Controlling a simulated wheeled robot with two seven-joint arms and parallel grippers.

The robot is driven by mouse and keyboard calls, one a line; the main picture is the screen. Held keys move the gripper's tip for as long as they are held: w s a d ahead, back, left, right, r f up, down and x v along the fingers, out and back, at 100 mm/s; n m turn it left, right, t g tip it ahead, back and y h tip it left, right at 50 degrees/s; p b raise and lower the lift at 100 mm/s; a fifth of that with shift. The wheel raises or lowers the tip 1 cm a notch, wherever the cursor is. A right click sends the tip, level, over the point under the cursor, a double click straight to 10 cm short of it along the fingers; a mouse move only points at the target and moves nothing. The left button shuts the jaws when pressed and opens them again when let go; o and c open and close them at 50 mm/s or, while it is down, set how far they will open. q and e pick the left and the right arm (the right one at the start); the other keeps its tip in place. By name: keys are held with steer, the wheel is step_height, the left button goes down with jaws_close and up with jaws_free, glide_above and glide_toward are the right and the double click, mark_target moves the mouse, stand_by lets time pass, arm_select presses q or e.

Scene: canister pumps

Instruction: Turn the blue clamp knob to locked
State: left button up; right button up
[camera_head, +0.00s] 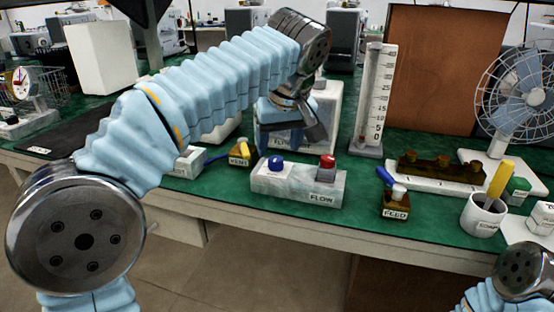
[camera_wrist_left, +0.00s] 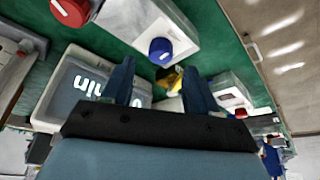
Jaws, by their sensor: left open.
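The blue clamp knob (camera_head: 276,163) sits on the left part of the white block labelled FLOW (camera_head: 300,188). A red knob (camera_head: 327,161) is on its right part. My left gripper (camera_head: 292,142) is above and behind the block, pointing down, open and empty. In the left wrist view, the blue knob (camera_wrist_left: 160,50) shows just beyond the gap between the open fingers (camera_wrist_left: 159,68), apart from both. The red knob (camera_wrist_left: 70,10) is at the upper left there. My right gripper is out of view; only part of that arm shows at the lower right.
A yellow VENT valve (camera_head: 239,153) with a blue lever is left of the block. A FEED valve (camera_head: 395,205) is to the right. A white box (camera_head: 330,105) stands behind my gripper. A graduated column (camera_head: 372,100), a cup (camera_head: 483,217) and a fan (camera_head: 518,90) stand farther right.

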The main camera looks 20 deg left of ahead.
mark_target(276, 158)
arm_select(q)
steer(key=x, duration=0.4)
steer(key=shift+f, duration=0.1)
steer(key=c, duration=1)
steer(key=shift+c, duration=0.2)
